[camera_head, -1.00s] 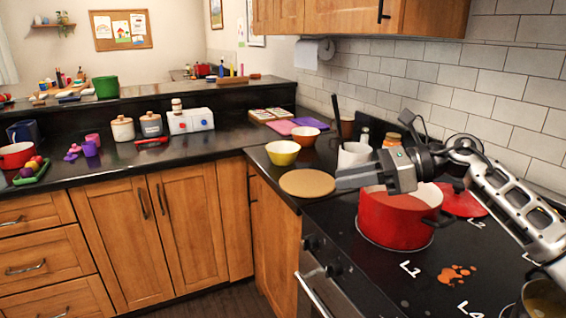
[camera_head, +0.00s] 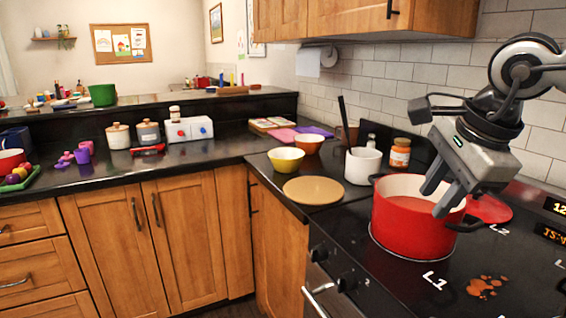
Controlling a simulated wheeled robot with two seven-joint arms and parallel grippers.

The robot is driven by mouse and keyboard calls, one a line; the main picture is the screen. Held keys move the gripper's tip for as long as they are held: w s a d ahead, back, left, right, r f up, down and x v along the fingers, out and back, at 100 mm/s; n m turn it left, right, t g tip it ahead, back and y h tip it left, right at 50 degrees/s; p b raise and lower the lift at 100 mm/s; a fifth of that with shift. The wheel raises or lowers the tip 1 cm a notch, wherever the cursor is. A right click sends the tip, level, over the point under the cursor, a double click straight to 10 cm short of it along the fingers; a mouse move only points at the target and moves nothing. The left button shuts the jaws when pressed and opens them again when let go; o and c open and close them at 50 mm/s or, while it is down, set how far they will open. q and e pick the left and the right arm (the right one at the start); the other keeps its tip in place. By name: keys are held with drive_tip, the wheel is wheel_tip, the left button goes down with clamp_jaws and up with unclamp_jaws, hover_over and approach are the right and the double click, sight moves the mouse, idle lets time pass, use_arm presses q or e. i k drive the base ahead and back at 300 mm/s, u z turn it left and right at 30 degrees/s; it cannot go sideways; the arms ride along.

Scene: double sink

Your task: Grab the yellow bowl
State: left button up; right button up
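The yellow bowl (camera_head: 286,160) stands upright on the black counter near the inner corner, left of the stove. It looks empty and nothing covers it. My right gripper (camera_head: 432,200) is over the red pot (camera_head: 412,225) on the stove, pointing down, to the right of the bowl and well apart from it. Its two fingers are spread with a gap between them, and I see nothing held. My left gripper is out of view.
An orange bowl (camera_head: 308,144) sits right behind the yellow bowl. A round tan board (camera_head: 314,190) lies in front of it. A white utensil crock (camera_head: 362,166) and a jar (camera_head: 400,153) stand between bowl and gripper.

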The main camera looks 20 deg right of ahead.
sight(285, 160)
drive_tip(key=i, duration=1.8)
